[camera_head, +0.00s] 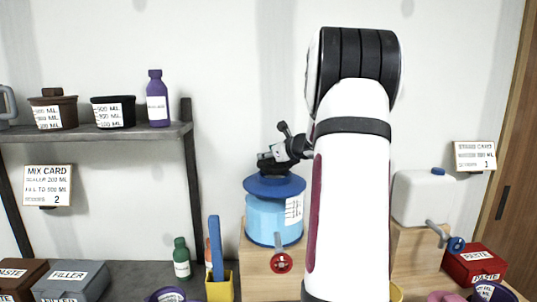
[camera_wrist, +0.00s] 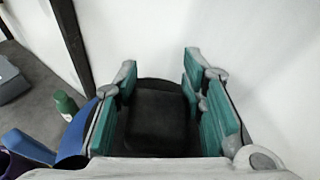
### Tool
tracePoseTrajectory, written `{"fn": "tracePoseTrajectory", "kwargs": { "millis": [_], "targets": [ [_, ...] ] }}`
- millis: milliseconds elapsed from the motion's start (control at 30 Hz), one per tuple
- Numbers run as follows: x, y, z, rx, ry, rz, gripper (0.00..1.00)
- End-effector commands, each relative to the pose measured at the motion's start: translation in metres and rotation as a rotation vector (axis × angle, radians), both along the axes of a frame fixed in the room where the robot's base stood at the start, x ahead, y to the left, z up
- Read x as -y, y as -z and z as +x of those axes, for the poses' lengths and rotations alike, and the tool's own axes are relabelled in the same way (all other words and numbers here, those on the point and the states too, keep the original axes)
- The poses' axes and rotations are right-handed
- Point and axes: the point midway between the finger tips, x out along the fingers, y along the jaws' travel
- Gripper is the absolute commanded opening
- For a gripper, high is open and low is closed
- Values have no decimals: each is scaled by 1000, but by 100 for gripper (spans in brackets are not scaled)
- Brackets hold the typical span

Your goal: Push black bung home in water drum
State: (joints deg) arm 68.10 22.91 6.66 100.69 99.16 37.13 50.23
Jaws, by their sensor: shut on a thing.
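The drum (camera_head: 274,215) is light blue with a darker blue top and a red tap wheel low on its front. It stands on a wooden block at the middle of the head view. My gripper (camera_head: 268,157) is right above the drum's top. In the wrist view its teal finger pads (camera_wrist: 160,108) are closed on the black bung (camera_wrist: 155,118), one on each side. The bung shows only as a dark strip above the drum top in the head view. I cannot tell how deep it sits. The drum's blue rim (camera_wrist: 77,132) shows left of the fingers.
A white jerrycan (camera_head: 422,197) with a tap stands right of my arm. A green bottle (camera_head: 181,258) and a yellow holder (camera_head: 219,289) stand left of the drum. A shelf (camera_head: 120,134) with pots and a purple bottle is at upper left. The wall is close behind.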

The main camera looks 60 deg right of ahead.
Motion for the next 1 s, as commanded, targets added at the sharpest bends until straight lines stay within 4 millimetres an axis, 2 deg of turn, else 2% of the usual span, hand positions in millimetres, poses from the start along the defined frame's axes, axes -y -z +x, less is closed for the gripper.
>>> {"fn": "tracePoseTrajectory", "kwargs": {
  "millis": [1000],
  "targets": [
    [0,21,0,1,1,0,0]
  ]
}}
